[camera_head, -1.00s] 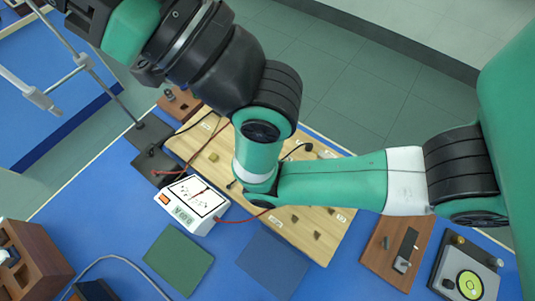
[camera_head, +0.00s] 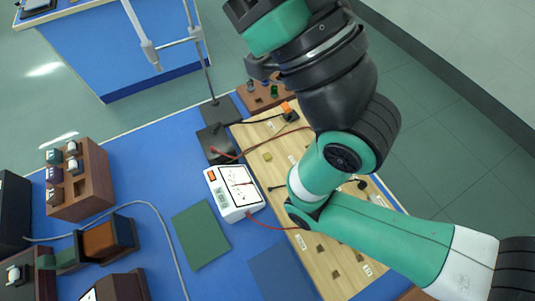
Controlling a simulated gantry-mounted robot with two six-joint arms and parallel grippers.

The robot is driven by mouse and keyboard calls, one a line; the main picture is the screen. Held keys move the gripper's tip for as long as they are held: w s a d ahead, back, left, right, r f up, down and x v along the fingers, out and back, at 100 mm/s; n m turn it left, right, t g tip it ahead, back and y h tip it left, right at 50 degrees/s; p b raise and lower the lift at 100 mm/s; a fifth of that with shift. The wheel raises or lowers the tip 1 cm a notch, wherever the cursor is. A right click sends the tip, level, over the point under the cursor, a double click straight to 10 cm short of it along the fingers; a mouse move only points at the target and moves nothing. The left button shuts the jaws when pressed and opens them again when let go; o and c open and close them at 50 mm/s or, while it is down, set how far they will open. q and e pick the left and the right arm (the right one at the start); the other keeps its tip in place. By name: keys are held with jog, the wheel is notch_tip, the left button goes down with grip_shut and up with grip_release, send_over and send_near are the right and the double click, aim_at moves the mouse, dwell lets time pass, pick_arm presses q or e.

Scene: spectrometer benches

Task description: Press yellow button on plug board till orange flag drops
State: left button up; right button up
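The wooden plug board (camera_head: 335,275) lies on the blue bench, partly covered by my arm. A small yellow block (camera_head: 267,157), which looks like the yellow button, sits on its left part. A small orange piece (camera_head: 287,107), perhaps the orange flag, stands at the board's far end beside a dark base; whether it is raised is too small to tell. My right arm comes in from the lower right and bends over the board. No gripper fingertips can be made out in this view, and my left arm is not identifiable.
A white meter (camera_head: 235,192) with red leads sits left of the board. A green mat (camera_head: 201,235), a blue mat (camera_head: 283,272) and a wooden rack (camera_head: 80,182) lie on the bench. A retort stand (camera_head: 216,111) rises near the board's far left.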

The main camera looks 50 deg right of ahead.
grip_shut()
dwell(1.6)
